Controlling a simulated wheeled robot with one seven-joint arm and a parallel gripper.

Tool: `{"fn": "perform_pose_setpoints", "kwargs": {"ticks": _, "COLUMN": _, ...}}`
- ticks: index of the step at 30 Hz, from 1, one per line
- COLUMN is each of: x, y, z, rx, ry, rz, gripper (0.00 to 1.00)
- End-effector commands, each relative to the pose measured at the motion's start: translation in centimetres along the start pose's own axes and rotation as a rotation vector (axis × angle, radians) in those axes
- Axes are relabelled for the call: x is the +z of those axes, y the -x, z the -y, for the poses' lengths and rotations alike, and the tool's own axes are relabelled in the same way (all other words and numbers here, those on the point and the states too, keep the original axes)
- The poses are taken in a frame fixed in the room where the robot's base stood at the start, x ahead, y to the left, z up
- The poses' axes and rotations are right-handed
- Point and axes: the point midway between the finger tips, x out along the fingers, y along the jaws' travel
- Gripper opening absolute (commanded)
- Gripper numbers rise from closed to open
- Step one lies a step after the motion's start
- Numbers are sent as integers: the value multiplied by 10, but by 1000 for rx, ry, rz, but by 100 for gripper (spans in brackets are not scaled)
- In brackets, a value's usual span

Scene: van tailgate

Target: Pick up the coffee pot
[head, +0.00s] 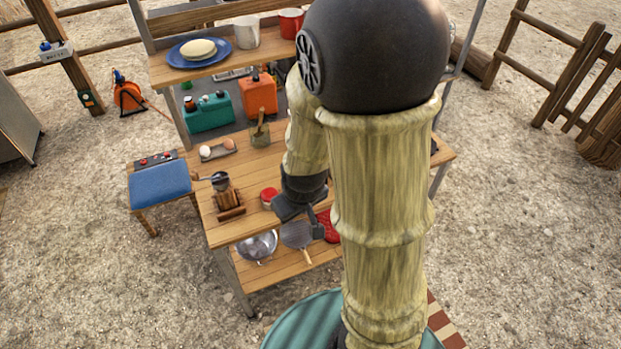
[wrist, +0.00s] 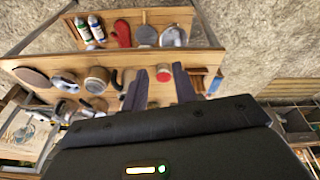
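No coffee pot can be singled out for certain. In the wrist view, a silvery round vessel (wrist: 67,83) and a tan cylindrical vessel (wrist: 97,79) stand on the counter, left of my fingers; either could be it. My arm hides that part of the counter in the head view. My gripper (head: 302,212) hangs over the counter's front edge, pointing down. In the wrist view its two fingers (wrist: 160,90) are apart, with nothing held between them. A red-topped jar (wrist: 163,73) shows beyond the gap; it is also in the head view (head: 269,197).
A wooden stand with a dark-topped device (head: 226,196) is at the counter's left. Behind are an egg tray (head: 217,149), a utensil pot (head: 260,137) and teal (head: 208,113) and orange (head: 258,95) boxes. The lower shelf holds a metal bowl (head: 257,245).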

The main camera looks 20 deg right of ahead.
Motion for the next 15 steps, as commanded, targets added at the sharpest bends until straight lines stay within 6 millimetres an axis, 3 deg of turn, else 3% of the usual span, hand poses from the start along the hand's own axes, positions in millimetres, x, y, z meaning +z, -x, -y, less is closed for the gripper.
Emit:
{"fn": "perform_pose_setpoints", "kwargs": {"ticks": 1, "x": 4, "y": -35, "z": 1, "rx": 17, "ry": 59, "rz": 7, "gripper": 28}}
{"fn": "perform_pose_setpoints", "kwargs": {"ticks": 3, "x": 5, "y": -66, "z": -3, "rx": 54, "ry": 145, "rz": 2, "gripper": 28}}
{"fn": "perform_pose_setpoints", "kwargs": {"ticks": 9, "x": 14, "y": -146, "z": -22, "rx": 213, "ry": 429, "rz": 19, "gripper": 28}}
{"fn": "perform_pose_setpoints", "kwargs": {"ticks": 15, "x": 26, "y": -209, "z": -51, "rx": 437, "ry": 767, "rz": 92, "gripper": 28}}
